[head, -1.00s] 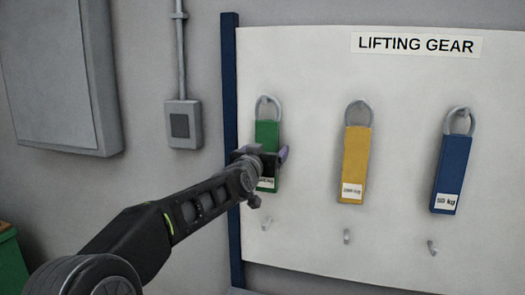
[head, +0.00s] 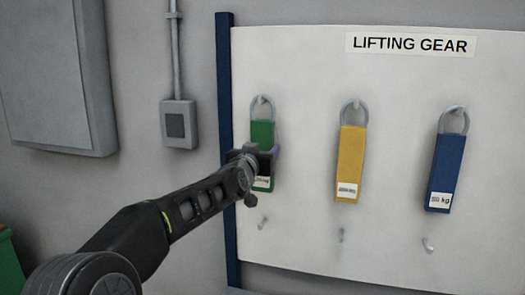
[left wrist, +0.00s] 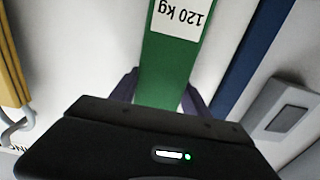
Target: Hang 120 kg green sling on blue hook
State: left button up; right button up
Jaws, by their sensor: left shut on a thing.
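The green sling (head: 263,133) hangs by its grey loop from an upper peg on the white board, at the left of the row. In the left wrist view the green sling (left wrist: 166,65) shows its white "120 kg" label. My left gripper (head: 262,160) is shut on the sling's body, with a finger at each side, and hides part of it in the head view. I cannot make out a blue hook; the hooks in view look grey. My right gripper is not in view.
A yellow sling (head: 349,165) and a blue sling (head: 447,172) hang to the right. Small empty grey hooks (head: 263,223) (head: 341,235) (head: 428,245) stick out below the slings. A blue post (head: 225,80) edges the board, with a grey wall box (head: 179,125) to its left.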

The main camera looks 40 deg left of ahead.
aim_at(261, 141)
pick_arm(q)
grip_shut()
jog(key=shift+r, duration=0.1)
jog(key=shift+r, duration=0.1)
jog(key=shift+s+d+r+p, duration=0.1)
jog(key=shift+s+r+p, duration=0.2)
jog(key=shift+r+p, duration=0.3)
jog(key=shift+s+d+r+p, duration=0.1)
jog(key=shift+s+r+p, duration=0.15)
jog(key=shift+r+p, duration=0.3)
jog(key=shift+s, duration=0.15)
